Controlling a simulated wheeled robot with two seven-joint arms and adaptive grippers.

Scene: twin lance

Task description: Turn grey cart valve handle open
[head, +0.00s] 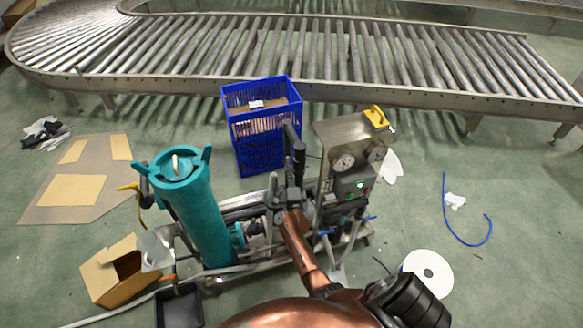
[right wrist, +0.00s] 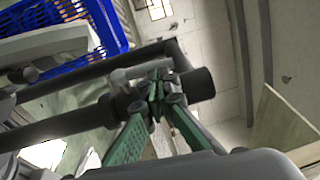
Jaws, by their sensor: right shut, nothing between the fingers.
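The cart (head: 232,268) stands in the middle of the head view, with a teal filter canister (head: 193,215) and a gauge panel (head: 340,140). My right gripper (head: 287,193) is between the canister and the panel, by the cart's dark upright bars (head: 294,148). In the right wrist view its green-padded fingers (right wrist: 160,92) are together and empty, among dark bars (right wrist: 60,125). A short grey bar (right wrist: 138,72) lies beside the fingertips; I cannot tell whether it is the valve handle or whether they touch. My left gripper is not in view.
A blue crate (head: 262,125) stands behind the cart, before a roller conveyor (head: 330,55). An open cardboard box (head: 112,272) and a black tray (head: 180,306) are at the left front. A white disc (head: 428,265) and blue hose (head: 446,205) lie on the floor at right.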

